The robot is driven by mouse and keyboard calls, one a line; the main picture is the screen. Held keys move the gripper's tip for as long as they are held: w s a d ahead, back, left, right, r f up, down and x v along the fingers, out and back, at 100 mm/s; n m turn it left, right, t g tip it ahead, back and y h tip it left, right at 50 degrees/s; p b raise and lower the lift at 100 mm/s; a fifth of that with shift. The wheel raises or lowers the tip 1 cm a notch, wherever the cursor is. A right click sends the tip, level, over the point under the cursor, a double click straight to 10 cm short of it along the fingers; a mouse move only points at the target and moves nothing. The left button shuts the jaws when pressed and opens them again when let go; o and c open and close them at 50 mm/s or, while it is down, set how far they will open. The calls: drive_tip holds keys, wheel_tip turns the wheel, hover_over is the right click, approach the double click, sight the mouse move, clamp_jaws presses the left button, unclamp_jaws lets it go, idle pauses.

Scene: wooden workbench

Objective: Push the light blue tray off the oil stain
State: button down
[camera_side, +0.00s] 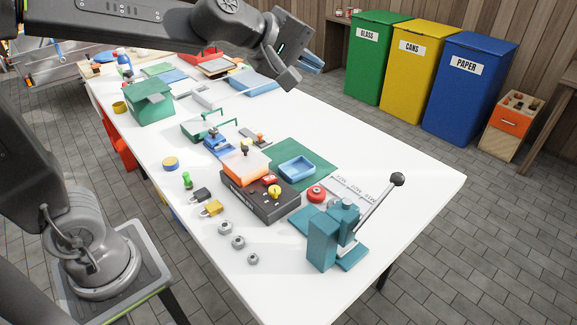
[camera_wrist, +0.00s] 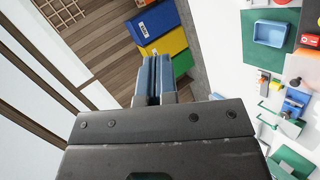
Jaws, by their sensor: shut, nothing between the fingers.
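A light blue tray (camera_side: 254,81) lies flat near the far long edge of the white table, partly behind my arm in the side view. A small light blue piece (camera_wrist: 215,97) beside my gripper in the wrist view may be its corner. A second, deeper blue tray (camera_side: 297,169) sits on a green mat and also shows in the wrist view (camera_wrist: 270,34). I cannot make out an oil stain; it may be hidden. My gripper (camera_side: 312,62) has blue fingers, shut and empty, raised to the right of the light blue tray. Its fingers also show in the wrist view (camera_wrist: 155,78).
The white table (camera_side: 400,165) holds a black control box (camera_side: 262,201), a teal press (camera_side: 335,236), a green box (camera_side: 150,104) and small parts. Green, yellow and blue bins (camera_side: 465,95) stand beyond the table. The table's far right area is clear.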

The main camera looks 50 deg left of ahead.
drive_tip(key=w+a+f+n+y, duration=0.4)
drive_tip(key=w+n, duration=0.5)
drive_tip(key=n, duration=0.2)
drive_tip(key=w+a+f+n+y, duration=0.3)
drive_tip(key=w+a+f+n, duration=0.1)
drive_tip(key=w+n, duration=0.6)
drive_tip(key=n+g+y, duration=0.5)
drive_tip(key=n+g, duration=0.7)
drive_tip(key=n, duration=0.8)
approach(282, 167)
drive_tip(key=x, duration=0.6)
drive_tip(key=shift+a+f, duration=0.2)
drive_tip(key=shift+f, duration=0.1)
drive_tip(key=a, duration=0.9)
drive_tip(key=s+a, duration=0.1)
drive_tip(key=a, duration=0.3)
drive_tip(key=shift+a, duration=0.2)
